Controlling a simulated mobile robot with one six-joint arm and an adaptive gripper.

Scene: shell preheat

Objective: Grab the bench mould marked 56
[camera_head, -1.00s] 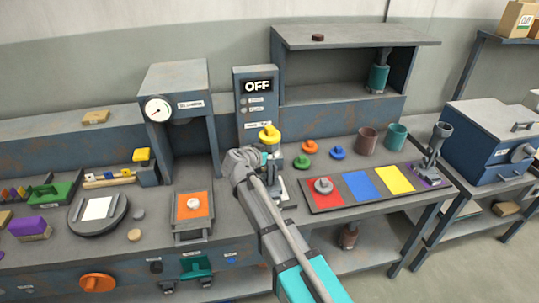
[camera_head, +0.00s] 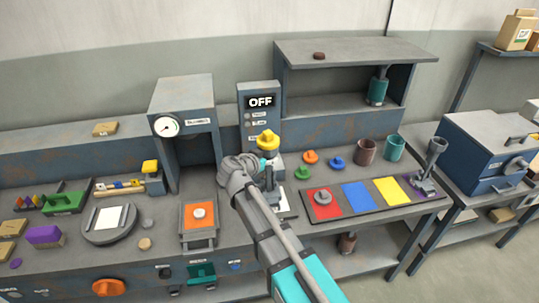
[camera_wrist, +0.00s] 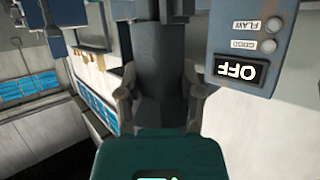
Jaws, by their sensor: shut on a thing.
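My gripper (camera_wrist: 160,98) is shut on a dark grey, upright cylindrical body, which I take to be the bench mould (camera_wrist: 162,60). In the wrist view, which is upside down, a grey finger lies on each side of it. In the head view the gripper (camera_head: 268,168) is in front of the panel reading OFF, and the dark mould (camera_head: 269,184) shows just below it. A mark 56 cannot be read. My arm hides part of the bench there, and I cannot tell whether the mould touches the bench.
The OFF panel (camera_head: 261,102) stands close behind. A press with a dial (camera_head: 182,105) is at left. A mat with red, blue and yellow squares (camera_head: 373,207) lies at right, near brown (camera_head: 366,151) and teal (camera_head: 394,148) cups. Green (camera_head: 302,173) and orange (camera_head: 310,157) pieces lie beside the gripper.

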